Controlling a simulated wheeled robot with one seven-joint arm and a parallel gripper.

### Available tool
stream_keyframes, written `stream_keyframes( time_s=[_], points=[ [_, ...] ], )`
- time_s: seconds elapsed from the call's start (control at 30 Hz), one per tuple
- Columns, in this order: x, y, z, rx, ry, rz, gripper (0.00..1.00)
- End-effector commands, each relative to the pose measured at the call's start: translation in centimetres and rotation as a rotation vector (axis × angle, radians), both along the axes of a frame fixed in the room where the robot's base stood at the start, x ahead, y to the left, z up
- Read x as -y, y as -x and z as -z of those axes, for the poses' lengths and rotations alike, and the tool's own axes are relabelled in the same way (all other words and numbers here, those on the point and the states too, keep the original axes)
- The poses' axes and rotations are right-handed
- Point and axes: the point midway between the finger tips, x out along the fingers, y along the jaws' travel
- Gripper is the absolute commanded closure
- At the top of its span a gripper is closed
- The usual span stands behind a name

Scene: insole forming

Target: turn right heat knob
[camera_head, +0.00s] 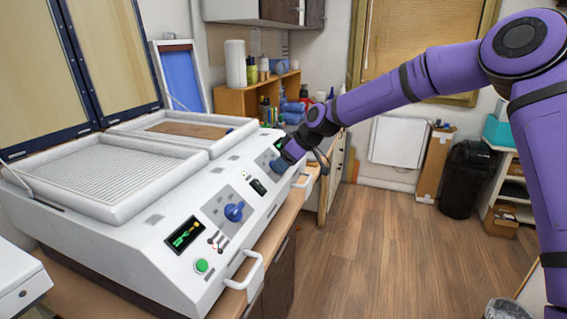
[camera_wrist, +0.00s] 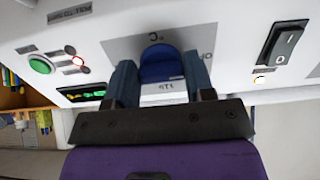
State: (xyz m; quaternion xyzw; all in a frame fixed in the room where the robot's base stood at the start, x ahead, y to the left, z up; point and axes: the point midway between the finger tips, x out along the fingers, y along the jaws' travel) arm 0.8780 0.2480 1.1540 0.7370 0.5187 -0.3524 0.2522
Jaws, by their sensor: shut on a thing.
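The right heat knob (camera_wrist: 160,66) is blue and sits on a grey plate on the sloped front panel of the white forming machine (camera_head: 158,218). In the wrist view, my gripper (camera_wrist: 161,80) has one finger on each side of the knob and is shut on it. In the head view, my gripper (camera_head: 281,162) reaches the far right end of the panel, where it largely hides the knob. The left heat knob (camera_head: 234,211), also blue, stands free nearer the camera.
A rocker switch (camera_wrist: 286,48), a green button (camera_wrist: 41,65) and a lit display (camera_wrist: 83,93) lie near the knob. Handles (camera_head: 244,270) stick out from the machine's front. A wooden shelf (camera_head: 240,101) with bottles stands behind. The floor (camera_head: 385,255) at right is open.

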Motion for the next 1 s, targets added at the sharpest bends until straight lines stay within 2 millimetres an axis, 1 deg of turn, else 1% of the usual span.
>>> stream_keyframes(
  time_s=[0.4, 0.43, 0.47, 0.5, 0.53, 0.83, 1.0],
  points=[
    [0.1, -0.1, 0.0, 0.006, 0.002, -0.004, 0.75],
    [0.1, -0.1, 0.0, 0.006, 0.002, -0.004, 0.44],
    [0.1, -0.1, 0.0, 0.006, 0.002, -0.004, 0.37],
    [0.1, -0.1, 0.0, 0.005, 0.002, -0.003, 0.28],
    [0.1, 0.0, 0.0, 0.004, 0.002, -0.004, 0.26],
    [0.1, 0.0, -0.2, 0.004, 0.002, -0.004, 0.26],
    [1.2, 0.3, -1.5, 0.005, 0.002, -0.002, 0.26]
  ],
)
